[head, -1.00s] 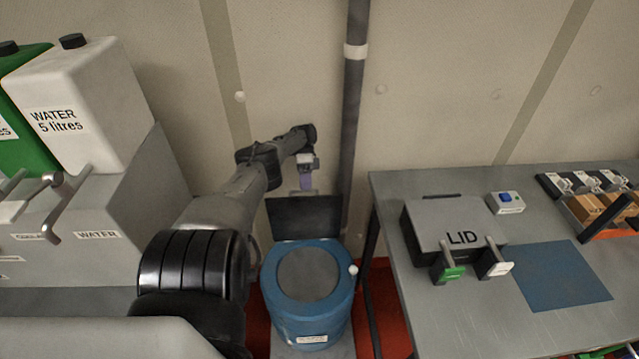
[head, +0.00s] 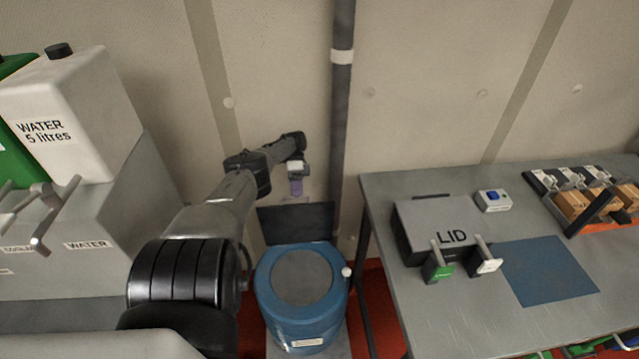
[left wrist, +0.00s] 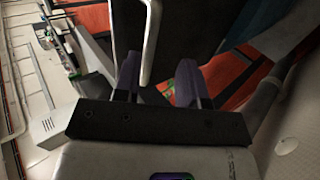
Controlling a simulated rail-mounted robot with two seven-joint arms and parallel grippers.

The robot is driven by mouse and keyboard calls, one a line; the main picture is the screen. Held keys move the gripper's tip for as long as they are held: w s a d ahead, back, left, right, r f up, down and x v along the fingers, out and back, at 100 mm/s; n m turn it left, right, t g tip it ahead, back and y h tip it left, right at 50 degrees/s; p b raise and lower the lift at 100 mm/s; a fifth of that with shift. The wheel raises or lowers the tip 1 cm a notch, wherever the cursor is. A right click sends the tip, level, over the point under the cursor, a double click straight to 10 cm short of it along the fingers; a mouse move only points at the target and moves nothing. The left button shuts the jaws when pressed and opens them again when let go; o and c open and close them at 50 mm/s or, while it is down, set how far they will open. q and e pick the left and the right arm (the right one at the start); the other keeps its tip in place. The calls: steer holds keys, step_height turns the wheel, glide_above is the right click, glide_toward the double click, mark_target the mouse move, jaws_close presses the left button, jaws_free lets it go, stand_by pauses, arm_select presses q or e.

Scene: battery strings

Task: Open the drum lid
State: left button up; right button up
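A blue drum (head: 300,318) stands on the floor between the grey cabinet and the table. A round grey lid (head: 303,277) lies flat on its top, with a small white knob (head: 347,272) at the right rim. My left gripper (head: 296,190) is above and behind the drum, in front of the wall and apart from the lid. In the left wrist view its two purple fingers (left wrist: 159,75) stand apart. A pale bent bar (left wrist: 150,45) shows near the gap between them; I cannot tell what it belongs to or whether it touches. My right gripper is not in view.
A dark upright panel (head: 297,223) stands behind the drum, and a dark pipe (head: 341,120) runs up the wall. The grey table (head: 470,320) at right carries a box marked LID (head: 435,215). The grey cabinet (head: 85,265) at left carries a white water container (head: 70,115).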

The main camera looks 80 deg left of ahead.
arm_select(q)
steer(key=w+d+r+p, duration=0.1)
steer(key=r+p, duration=0.1)
steer(key=w+r+p, duration=0.1)
steer(key=r+p, duration=0.1)
steer(key=w+d+r+p, duration=0.1)
steer(key=r+p, duration=0.1)
steer(key=shift+w+d+r, duration=0.1)
steer(key=shift+d+r, duration=0.2)
steer(key=shift+r, duration=0.05)
steer(key=w+d+r, duration=0.1)
steer(key=w+d+r+p, duration=0.1)
steer(key=w, duration=0.1)
steer(key=w+d+r+p, duration=0.1)
steer(key=d, duration=0.1)
steer(key=shift+w, duration=0.2)
steer(key=shift+w+d+r, duration=0.35)
steer(key=shift+w+d, duration=0.1)
steer(key=shift+d, duration=0.05)
